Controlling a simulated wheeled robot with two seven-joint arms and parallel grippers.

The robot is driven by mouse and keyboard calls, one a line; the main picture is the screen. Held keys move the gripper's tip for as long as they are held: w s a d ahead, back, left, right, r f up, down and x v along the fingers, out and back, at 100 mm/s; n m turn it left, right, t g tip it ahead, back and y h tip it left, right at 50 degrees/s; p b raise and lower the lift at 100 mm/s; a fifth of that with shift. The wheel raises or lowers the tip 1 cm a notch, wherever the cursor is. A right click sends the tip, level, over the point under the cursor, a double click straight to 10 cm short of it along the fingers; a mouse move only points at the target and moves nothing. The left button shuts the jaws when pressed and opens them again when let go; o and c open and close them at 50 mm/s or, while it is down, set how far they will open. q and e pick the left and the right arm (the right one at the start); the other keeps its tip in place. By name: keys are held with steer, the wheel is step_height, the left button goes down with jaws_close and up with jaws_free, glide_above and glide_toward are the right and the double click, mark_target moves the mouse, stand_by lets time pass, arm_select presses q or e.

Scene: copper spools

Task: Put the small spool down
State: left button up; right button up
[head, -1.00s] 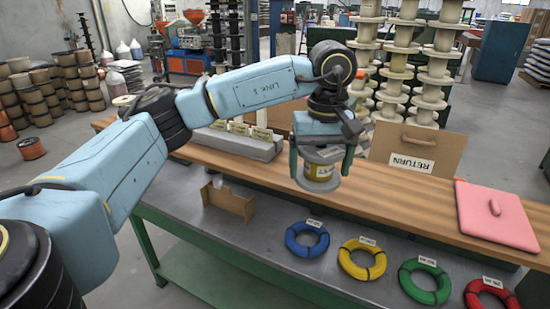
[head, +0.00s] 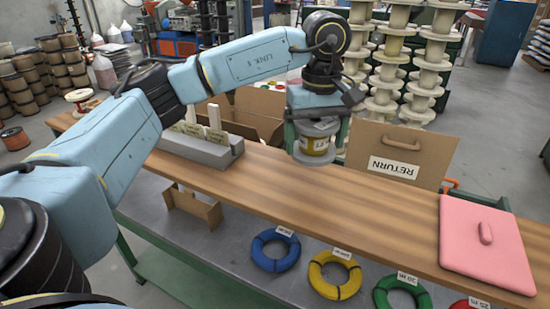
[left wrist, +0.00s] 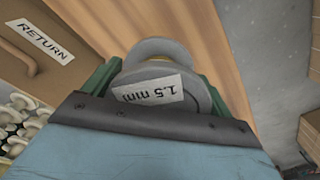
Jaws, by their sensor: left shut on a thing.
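My right gripper is not in view.
A pink lidded slab (head: 487,245) lies at right, a grey slotted block (head: 200,145) at left. Coloured coils, such as the blue one (head: 275,250), lie on the lower metal bench. The shelf between block and slab is mostly clear.

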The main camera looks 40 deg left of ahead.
mark_target(311, 159)
arm_select(q)
steer(key=f, duration=0.2)
steer(key=s+f, duration=0.1)
steer(key=f, duration=0.1)
steer(key=shift+s+a, duration=0.1)
steer(key=shift+f, duration=0.3)
step_height(311, 159, down, 3)
steer(key=shift+p, duration=0.4)
steer(key=shift+f, duration=0.35)
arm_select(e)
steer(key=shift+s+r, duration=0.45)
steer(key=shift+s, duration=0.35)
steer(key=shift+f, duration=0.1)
arm_select(q)
steer(key=shift+f, duration=0.2)
steer(key=o, duration=1)
steer(key=shift+o, duration=0.2)
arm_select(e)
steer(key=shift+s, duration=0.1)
